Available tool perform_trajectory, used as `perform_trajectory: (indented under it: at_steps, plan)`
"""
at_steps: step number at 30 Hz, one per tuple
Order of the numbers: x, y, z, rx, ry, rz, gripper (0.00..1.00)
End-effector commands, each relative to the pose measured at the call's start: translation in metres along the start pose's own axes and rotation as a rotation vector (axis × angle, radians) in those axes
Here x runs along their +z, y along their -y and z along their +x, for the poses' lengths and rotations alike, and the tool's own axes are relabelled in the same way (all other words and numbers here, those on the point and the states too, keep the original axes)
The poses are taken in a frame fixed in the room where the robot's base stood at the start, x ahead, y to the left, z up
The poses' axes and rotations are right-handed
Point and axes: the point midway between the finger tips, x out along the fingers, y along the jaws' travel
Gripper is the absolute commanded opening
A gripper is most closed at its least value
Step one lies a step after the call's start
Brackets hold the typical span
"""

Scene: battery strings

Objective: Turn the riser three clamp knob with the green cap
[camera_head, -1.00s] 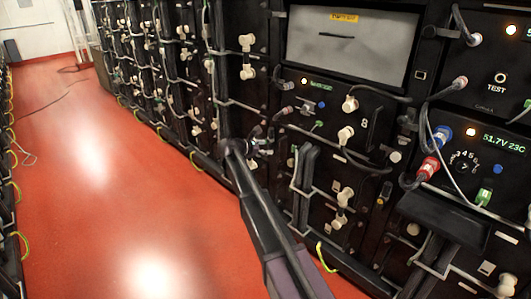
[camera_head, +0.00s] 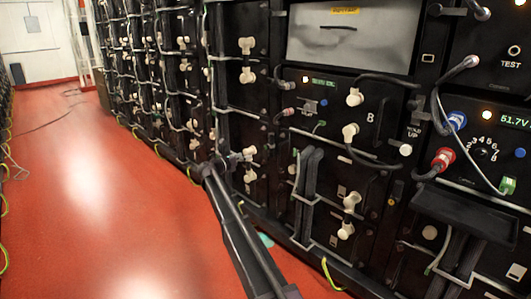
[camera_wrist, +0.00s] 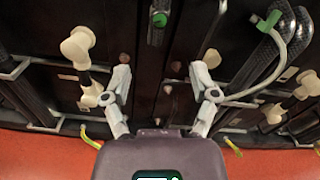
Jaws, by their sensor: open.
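In the wrist view a green cap (camera_wrist: 159,19) sits at the top middle on a dark upright piece, beyond my fingertips. A second green piece (camera_wrist: 268,20) is at the upper right, at the end of a pale cable beside black ribbed hoses. I cannot tell from any label which is on riser three. My gripper (camera_wrist: 160,78) is open and empty, its two pale fingers apart over the dark rack front. Small brownish knobs (camera_wrist: 168,89) show between and around the fingers. In the head view my gripper (camera_head: 233,160) is small and dark, close to the rack front.
Cream elbow connectors (camera_wrist: 78,46) stand out left of my fingers, with another (camera_wrist: 308,84) at the right. The red aisle floor (camera_head: 100,200) is open at left.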

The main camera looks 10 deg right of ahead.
Motion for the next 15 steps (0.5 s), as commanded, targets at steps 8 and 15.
perform_trajectory:
  at_steps: [8, 15]
  plan:
    - [0.0004, 0.0003, 0.0000, 0.000, -0.001, 0.001, 0.76]
    - [0.0004, 0.0000, 0.0068, 0.000, -0.001, 0.001, 0.76]
